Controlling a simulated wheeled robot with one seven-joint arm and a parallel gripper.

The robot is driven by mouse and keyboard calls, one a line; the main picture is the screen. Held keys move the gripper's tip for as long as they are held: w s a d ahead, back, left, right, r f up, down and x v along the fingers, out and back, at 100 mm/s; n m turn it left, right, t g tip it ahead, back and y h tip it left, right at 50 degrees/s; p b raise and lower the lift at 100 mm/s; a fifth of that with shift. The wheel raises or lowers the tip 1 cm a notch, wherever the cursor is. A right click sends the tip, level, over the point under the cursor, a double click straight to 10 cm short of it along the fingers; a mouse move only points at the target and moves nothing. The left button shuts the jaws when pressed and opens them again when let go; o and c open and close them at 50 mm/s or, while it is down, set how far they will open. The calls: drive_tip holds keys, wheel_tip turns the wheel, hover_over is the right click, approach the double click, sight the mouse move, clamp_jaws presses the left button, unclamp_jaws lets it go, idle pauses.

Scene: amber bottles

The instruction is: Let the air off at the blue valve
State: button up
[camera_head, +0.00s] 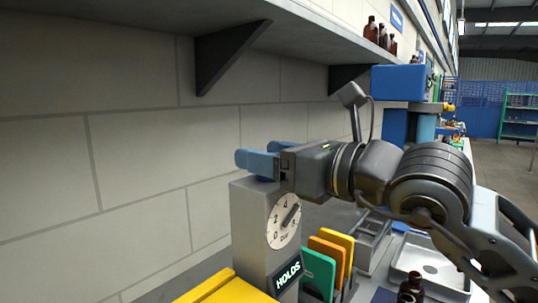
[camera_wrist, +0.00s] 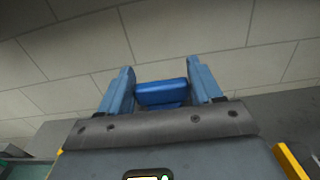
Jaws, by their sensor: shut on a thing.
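The blue valve (camera_wrist: 162,93) is a short blue handle, seen in the wrist view between the two fingers of my gripper (camera_wrist: 160,78). In the head view my gripper (camera_head: 256,160) reaches in from the right, over the top of a grey box (camera_head: 250,218). There the fingers hide most or all of the valve. The box has a round white dial (camera_head: 284,221) on its front, with a dark pointer and the numbers 0, 2 and 4. A dark sign (camera_head: 287,275) below it reads HOLDS.
Green, orange and yellow upright plates (camera_head: 327,262) stand right of the box. A pale tray (camera_head: 428,262) and amber bottles (camera_head: 411,288) are further right. A grey shelf (camera_head: 300,32) overhangs above. The block wall (camera_head: 140,150) is close behind.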

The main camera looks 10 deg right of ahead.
drive_tip(key=c, duration=0.4)
drive_tip(key=shift+o, duration=0.2)
